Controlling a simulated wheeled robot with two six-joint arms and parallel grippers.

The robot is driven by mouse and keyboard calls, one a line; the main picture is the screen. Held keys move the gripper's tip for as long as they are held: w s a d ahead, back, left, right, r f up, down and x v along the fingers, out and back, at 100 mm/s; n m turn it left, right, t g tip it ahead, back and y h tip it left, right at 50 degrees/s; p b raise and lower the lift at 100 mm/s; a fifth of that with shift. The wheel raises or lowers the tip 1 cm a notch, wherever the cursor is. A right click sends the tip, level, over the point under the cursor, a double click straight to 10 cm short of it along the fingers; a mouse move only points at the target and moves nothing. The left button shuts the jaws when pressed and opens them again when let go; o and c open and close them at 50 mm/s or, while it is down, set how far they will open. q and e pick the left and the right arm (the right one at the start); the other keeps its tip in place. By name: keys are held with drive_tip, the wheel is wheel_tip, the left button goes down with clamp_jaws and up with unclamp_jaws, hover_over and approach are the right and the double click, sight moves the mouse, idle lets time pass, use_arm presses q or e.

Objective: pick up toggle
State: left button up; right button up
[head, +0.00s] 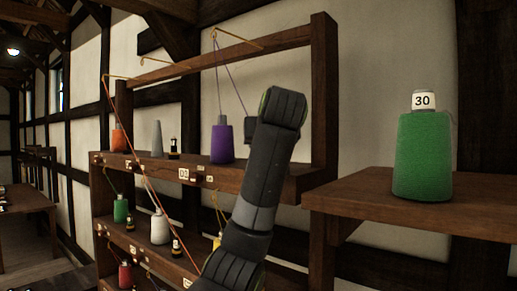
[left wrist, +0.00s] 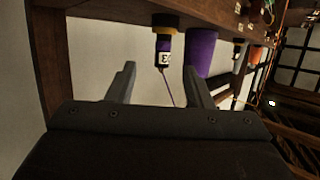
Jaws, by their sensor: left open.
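The toggle (left wrist: 163,45) is a small dark piece with a yellowish band and a white number label. It stands on the shelf beside the purple cone, which the left wrist view shows upside down. A thin thread runs from its tip. My left gripper (left wrist: 159,70) is open and empty. Its two fingers point toward the toggle, which appears between the fingertips; I cannot tell how far off it is. In the head view my dark arm rises in front of the rack and hides this toggle. My right gripper is not in view.
The purple cone (head: 222,143) stands close beside the toggle, also in the left wrist view (left wrist: 200,53). The wooden rack (head: 325,95) has a right post and several cones and small dark toggles. A green cone (head: 424,155) labelled 30 stands on the side shelf (head: 345,195).

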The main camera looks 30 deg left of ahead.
use_arm(q)
drive_tip(key=p+x, duration=0.2)
drive_tip(key=x, duration=0.3)
drive_tip(key=shift+w+a, duration=0.1)
drive_tip(key=shift+a, duration=0.05)
drive_tip(key=shift+w+a+p, duration=0.1)
drive_tip(key=shift+p, duration=0.2)
drive_tip(key=p+x, duration=0.4)
drive_tip(key=shift+a+r, duration=0.2)
drive_tip(key=shift+a, duration=0.05)
drive_tip(key=shift+w+a+f, duration=0.2)
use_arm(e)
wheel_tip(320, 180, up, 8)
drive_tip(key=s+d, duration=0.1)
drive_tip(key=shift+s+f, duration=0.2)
use_arm(q)
drive_tip(key=shift+d, duration=0.15)
drive_tip(key=shift+c, duration=0.5)
clamp_jaws()
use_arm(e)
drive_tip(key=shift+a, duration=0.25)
